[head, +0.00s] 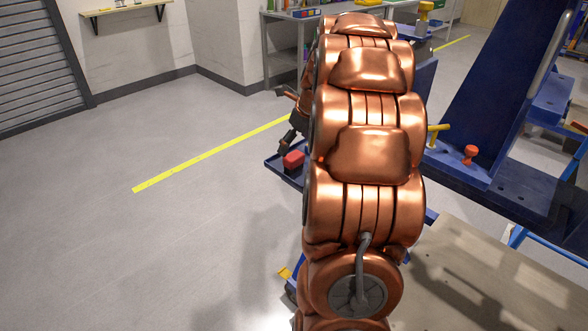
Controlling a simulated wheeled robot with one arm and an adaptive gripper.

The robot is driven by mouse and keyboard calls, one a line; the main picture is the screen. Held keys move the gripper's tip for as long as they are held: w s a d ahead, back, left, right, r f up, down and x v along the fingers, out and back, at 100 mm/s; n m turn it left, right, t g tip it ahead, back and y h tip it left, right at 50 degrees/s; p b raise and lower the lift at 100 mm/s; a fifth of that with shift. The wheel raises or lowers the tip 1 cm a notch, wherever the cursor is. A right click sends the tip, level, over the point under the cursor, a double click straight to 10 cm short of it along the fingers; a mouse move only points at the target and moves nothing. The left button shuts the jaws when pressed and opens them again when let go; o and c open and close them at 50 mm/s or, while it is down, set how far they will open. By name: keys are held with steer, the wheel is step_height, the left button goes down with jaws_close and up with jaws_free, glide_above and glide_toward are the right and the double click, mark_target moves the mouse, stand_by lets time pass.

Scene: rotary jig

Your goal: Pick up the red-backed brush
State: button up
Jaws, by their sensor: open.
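A small red block-like thing (293,159), which looks like the red-backed brush, lies on a dark blue tray or ledge (279,172) left of my copper arm. Its bristles cannot be made out. My gripper (283,121) shows partly at the left edge of the arm, just above the red thing in the picture. Its dark fingers are spread and hold nothing that I can see. The arm hides the rest of the gripper and much of the tray. The gap between fingers and red thing is hard to judge.
A large blue jig frame (492,85) stands at the right, with a red-orange knob (471,152) and a yellow handle (438,130). A pale tabletop (490,285) is at the lower right. A shelf bench (285,47) stands at the back. The left floor is clear.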

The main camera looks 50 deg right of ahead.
mark_target(294, 155)
steer(key=shift+m, duration=0.6)
steer(key=shift+w+d+f, duration=0.4)
steer(key=shift+w+f, duration=0.1)
steer(key=shift+f, duration=0.8)
steer(key=shift+w+d+f, duration=0.4)
steer(key=shift+w+f, duration=0.05)
steer(key=shift+f, duration=0.85)
steer(key=shift+w+d+f, duration=0.4)
steer(key=shift+w+f, duration=0.1)
steer(key=shift+f, duration=0.8)
steer(key=shift+c, duration=0.2)
steer(key=c, duration=1.2)
